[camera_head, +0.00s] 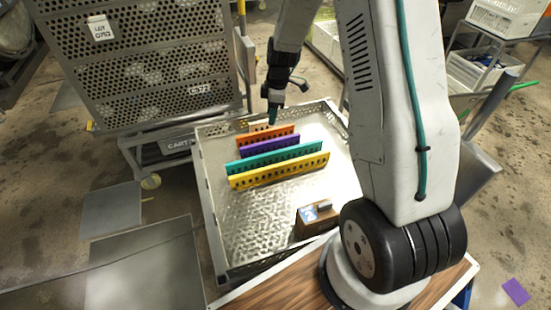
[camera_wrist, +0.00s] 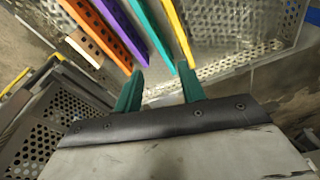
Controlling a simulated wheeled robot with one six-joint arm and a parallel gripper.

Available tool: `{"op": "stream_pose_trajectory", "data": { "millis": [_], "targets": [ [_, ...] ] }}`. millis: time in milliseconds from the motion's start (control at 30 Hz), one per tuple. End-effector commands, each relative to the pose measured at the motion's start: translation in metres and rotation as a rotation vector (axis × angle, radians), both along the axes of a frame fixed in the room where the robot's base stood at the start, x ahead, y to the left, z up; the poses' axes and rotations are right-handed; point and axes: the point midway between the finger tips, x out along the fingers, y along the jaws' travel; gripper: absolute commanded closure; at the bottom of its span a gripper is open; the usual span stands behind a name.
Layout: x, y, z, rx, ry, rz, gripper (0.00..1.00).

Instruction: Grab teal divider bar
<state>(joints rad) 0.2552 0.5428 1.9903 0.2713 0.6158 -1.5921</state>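The teal divider bar (camera_head: 275,158) stands in the metal tray between a purple bar (camera_head: 243,147) and a yellow bar (camera_head: 280,171), with an orange bar (camera_head: 265,136) behind the purple one. My gripper (camera_head: 272,120) points down over the tray's far part, near the orange bar and apart from the teal bar. In the wrist view, my gripper (camera_wrist: 161,76) has two green fingers spread apart with nothing held. There, the end of the teal bar (camera_wrist: 152,32) appears in line with the gap between the fingertips.
The perforated tray (camera_head: 216,215) has raised walls. A small brown box (camera_head: 315,219) sits at its near right. A perforated cart (camera_head: 140,55) stands close at the far left.

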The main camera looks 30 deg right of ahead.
Motion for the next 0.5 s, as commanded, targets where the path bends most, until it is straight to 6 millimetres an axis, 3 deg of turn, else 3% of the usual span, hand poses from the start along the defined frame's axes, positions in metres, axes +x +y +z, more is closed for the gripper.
{"op": "stream_pose_trajectory", "data": {
  "millis": [33, 200, 300, 500],
  "targets": [
    [0.005, -0.009, -0.030, 0.002, 0.006, 0.038, 0.60],
    [0.016, -0.030, -0.103, -0.004, -0.007, 0.171, 0.60],
    [0.017, -0.037, -0.130, -0.007, -0.013, 0.219, 0.60],
    [0.017, -0.040, -0.157, -0.010, -0.017, 0.256, 0.60]
  ]
}}
